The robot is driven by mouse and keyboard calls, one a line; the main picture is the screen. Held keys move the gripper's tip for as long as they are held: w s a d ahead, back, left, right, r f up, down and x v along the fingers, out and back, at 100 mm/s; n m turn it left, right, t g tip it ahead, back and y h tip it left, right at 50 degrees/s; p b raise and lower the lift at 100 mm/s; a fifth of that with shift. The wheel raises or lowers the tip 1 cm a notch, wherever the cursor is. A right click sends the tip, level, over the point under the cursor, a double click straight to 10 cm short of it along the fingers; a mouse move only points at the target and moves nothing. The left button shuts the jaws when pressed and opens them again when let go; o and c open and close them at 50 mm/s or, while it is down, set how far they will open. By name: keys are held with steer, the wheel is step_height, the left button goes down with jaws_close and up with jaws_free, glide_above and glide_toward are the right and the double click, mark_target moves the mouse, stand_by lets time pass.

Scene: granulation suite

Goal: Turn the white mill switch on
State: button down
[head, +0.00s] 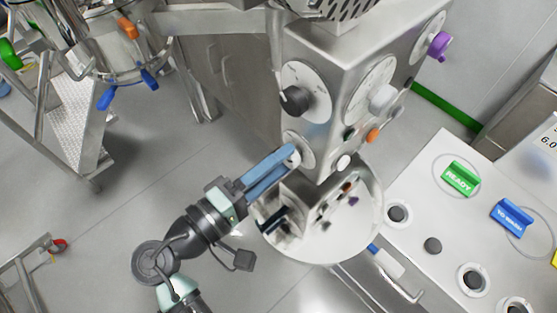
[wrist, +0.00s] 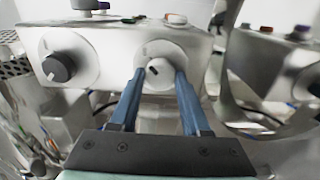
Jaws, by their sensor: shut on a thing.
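The white switch knob (wrist: 159,74) sits on a round pale plate on the front of the steel control box. It carries a dark pointer mark that leans to the upper left in the wrist view. My gripper (wrist: 160,70) has one blue finger on each side of the knob and is shut on it. In the head view my gripper (head: 287,160) reaches the lower left face of the box, and the fingertips partly hide the white knob (head: 295,156).
A black knob (head: 296,100) on a larger dial is close by on the same face. The adjoining face has a white knob (head: 383,97), a purple knob (head: 438,45) and small buttons. A bench (head: 420,225) stands at right.

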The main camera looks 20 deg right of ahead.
steer(key=shift+c, duration=1.8)
jaws_free()
steer(key=shift+a, duration=0.15)
steer(key=b+v, duration=0.3)
steer(key=v, duration=0.9)
steer(key=shift+s+a, duration=0.2)
steer(key=shift+a, duration=0.1)
